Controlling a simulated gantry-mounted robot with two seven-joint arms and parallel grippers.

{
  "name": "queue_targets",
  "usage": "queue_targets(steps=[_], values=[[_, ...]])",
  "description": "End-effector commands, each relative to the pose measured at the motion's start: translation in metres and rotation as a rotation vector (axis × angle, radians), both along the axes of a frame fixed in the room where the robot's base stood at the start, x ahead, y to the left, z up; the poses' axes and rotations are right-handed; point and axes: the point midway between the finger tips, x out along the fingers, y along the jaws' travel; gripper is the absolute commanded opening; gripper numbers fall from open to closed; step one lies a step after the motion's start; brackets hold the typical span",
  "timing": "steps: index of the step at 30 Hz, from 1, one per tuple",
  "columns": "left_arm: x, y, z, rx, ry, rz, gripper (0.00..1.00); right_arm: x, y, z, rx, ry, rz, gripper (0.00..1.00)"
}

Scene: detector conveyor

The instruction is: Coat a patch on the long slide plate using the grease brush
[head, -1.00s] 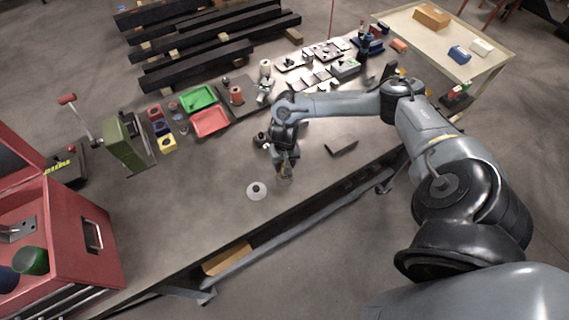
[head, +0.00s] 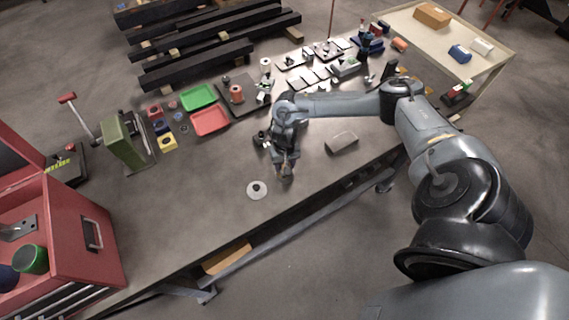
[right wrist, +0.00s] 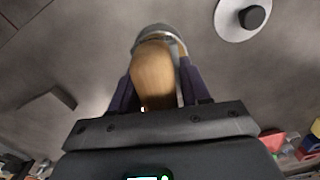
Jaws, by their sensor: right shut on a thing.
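My right gripper (head: 285,163) points down over the front part of the bench. In the right wrist view it (right wrist: 158,92) is shut on the wooden handle of the grease brush (right wrist: 155,72). The bristles cannot be made out. A flat grey block or plate (head: 341,143) lies on the bench to the right of the gripper, apart from it. It also shows at the left of the right wrist view (right wrist: 42,115). I cannot tell whether it is the long slide plate. My left gripper is not in view.
A pale disc with a dark knob (head: 256,190) lies left of the gripper near the bench's front edge. Green (head: 198,97) and red (head: 209,121) trays stand behind. A red toolbox (head: 85,235) is at the left. The bench (head: 190,205) between is clear.

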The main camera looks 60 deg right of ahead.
Motion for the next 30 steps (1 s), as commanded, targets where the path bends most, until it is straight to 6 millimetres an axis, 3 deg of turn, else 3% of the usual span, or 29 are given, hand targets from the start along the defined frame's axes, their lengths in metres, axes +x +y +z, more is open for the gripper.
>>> queue_targets(steps=[30], values=[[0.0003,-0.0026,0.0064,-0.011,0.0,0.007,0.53,-0.0006,-0.0005,-0.0012,-0.001,0.001,-0.001,0.22]])
